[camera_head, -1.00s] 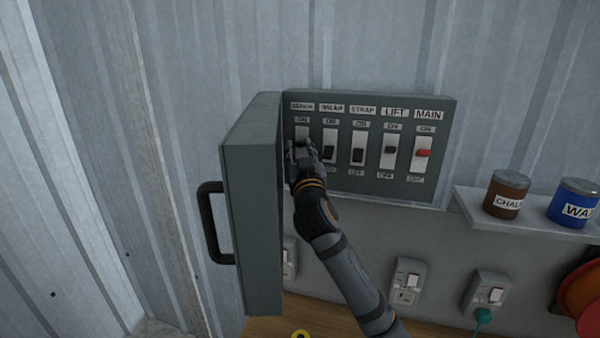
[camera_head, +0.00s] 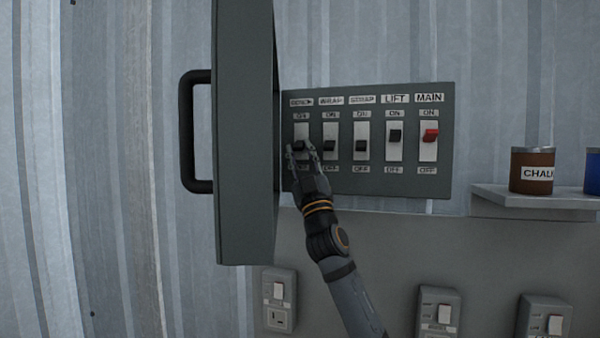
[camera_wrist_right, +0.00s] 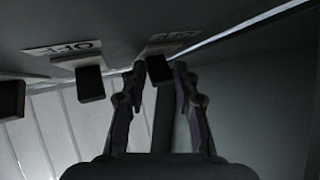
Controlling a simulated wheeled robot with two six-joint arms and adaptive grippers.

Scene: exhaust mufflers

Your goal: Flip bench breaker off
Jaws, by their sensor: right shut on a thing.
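The grey breaker panel (camera_head: 379,182) holds a row of labelled switches. The leftmost, the bench breaker, has a black lever (camera_head: 299,146) low in its white slot, level with the two black levers to its right. My right gripper (camera_head: 301,151) comes from below and is shut on this lever, one finger on each side. In the right wrist view the lever (camera_wrist_right: 158,69) shows between the fingertips, under a partly hidden label. My left gripper is not in view.
The open panel door (camera_head: 245,150) with its black handle (camera_head: 197,132) stands close left of my right gripper. The lift lever (camera_head: 395,136) and red main lever (camera_head: 431,135) are up. A shelf (camera_head: 540,198) with a chalk can (camera_head: 533,171) is at right. Wall sockets (camera_head: 279,299) sit below.

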